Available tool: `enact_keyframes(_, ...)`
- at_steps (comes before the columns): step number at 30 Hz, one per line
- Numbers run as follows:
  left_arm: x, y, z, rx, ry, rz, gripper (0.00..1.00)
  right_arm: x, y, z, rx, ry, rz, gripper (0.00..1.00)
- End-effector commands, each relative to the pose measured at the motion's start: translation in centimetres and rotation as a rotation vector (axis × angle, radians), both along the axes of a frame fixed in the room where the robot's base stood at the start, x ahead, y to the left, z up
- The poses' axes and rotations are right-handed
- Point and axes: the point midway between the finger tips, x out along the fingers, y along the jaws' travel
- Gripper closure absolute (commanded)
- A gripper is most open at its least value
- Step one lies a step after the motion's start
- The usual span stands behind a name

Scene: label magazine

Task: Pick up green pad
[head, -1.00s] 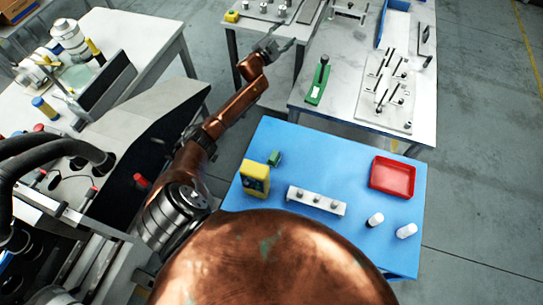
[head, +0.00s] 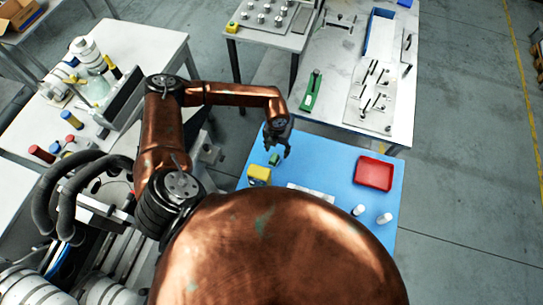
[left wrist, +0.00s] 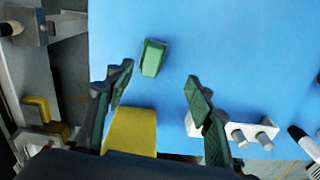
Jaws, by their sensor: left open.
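The green pad (head: 274,160) is a small green block on the blue table top (head: 335,165), near its far left part. In the left wrist view the pad (left wrist: 153,58) lies beyond my open fingertips, roughly between their lines. My left gripper (head: 279,146) is above the table close to the pad; in the left wrist view its two dark fingers (left wrist: 158,76) are spread apart with nothing between the tips. I cannot tell its exact height over the table. My right gripper is not seen.
A yellow block (head: 259,174) stands close to the pad, also near the left finger in the wrist view (left wrist: 130,130). A white holder (left wrist: 262,133) with pegs, white cylinders (head: 384,219) and a red tray (head: 374,173) share the table. The middle is clear.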

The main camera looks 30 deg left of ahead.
Motion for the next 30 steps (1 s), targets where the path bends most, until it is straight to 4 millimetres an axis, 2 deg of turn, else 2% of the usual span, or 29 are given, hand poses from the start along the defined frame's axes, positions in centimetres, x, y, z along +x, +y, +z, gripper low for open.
enact_keyframes(2, -0.3, 0.6, -0.6, 0.022, 0.003, -0.004, 0.51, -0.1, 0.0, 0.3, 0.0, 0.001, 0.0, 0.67)
enact_keyframes(11, -0.5, 0.9, -3.8, 0.022, 0.004, -0.005, 0.51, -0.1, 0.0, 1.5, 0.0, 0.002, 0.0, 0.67)
enact_keyframes(18, -0.5, 1.1, -7.1, 0.02, 0.002, -0.004, 0.51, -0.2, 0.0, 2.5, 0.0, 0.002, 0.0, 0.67)
enact_keyframes(27, -0.5, 1.2, -7.9, 0.02, 0.001, -0.005, 0.51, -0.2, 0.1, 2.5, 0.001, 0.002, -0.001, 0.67)
enact_keyframes(30, -0.5, 1.2, -7.8, 0.02, 0.001, -0.004, 0.57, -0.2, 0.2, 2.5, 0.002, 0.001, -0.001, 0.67)
